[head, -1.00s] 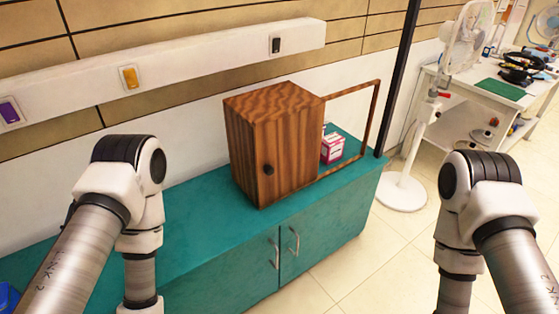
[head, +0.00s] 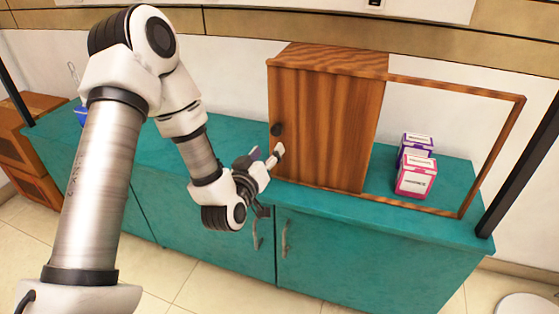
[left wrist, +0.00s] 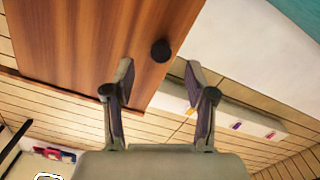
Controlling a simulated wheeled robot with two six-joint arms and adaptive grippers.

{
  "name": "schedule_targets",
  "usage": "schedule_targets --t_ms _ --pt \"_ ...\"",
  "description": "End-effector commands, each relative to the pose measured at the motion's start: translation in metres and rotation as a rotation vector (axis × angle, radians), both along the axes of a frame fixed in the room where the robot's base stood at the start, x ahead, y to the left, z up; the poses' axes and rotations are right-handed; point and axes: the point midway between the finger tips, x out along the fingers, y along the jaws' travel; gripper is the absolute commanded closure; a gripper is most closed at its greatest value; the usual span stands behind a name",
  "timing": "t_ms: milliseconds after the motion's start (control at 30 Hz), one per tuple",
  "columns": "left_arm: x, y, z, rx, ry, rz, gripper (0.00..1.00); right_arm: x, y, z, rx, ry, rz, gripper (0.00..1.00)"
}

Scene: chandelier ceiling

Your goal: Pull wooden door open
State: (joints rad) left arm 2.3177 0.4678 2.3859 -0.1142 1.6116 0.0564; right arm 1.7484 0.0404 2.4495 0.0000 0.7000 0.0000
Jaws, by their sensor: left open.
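The wooden cabinet's door (head: 325,130) is brown with vertical grain and stands shut against its frame. A round dark knob (head: 277,129) sits near the door's left edge; it also shows in the left wrist view (left wrist: 161,50). My left gripper (head: 268,158) is just in front of the door, slightly below the knob in the head view. In the left wrist view, its two fingers (left wrist: 160,78) are spread apart with nothing between them, and the knob lies beyond the fingertips. My right gripper is not in view.
The cabinet stands on a teal counter (head: 420,222) with handled doors below. Small pink (head: 415,177) and purple (head: 412,143) boxes stand in the open frame on its right. A dark post (head: 522,165) rises at the counter's right end.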

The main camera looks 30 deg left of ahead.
Motion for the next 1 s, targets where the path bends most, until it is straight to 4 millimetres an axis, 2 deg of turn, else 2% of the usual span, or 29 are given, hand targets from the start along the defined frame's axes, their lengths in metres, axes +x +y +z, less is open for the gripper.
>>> schedule_targets --t_ms 33,133,400,500,767,933,1000 --pt "0.003 0.005 0.004 -0.003 -0.038 0.013 0.44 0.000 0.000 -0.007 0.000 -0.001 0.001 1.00" --pt "0.013 0.009 0.013 -0.003 -0.057 0.018 0.44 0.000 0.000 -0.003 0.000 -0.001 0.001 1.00" --pt "0.062 0.020 0.011 0.000 -0.050 0.015 0.44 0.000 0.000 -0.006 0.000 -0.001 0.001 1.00" --pt "0.073 0.022 0.011 -0.001 -0.049 0.016 0.44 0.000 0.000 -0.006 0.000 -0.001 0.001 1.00" --pt "0.077 0.023 0.011 -0.003 -0.045 0.016 0.44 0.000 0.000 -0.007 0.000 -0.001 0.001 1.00" --pt "0.076 0.023 0.011 -0.002 -0.045 0.016 1.00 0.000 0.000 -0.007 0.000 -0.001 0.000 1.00" --pt "0.076 0.023 0.011 -0.002 -0.046 0.015 1.00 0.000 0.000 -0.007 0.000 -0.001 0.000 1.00"
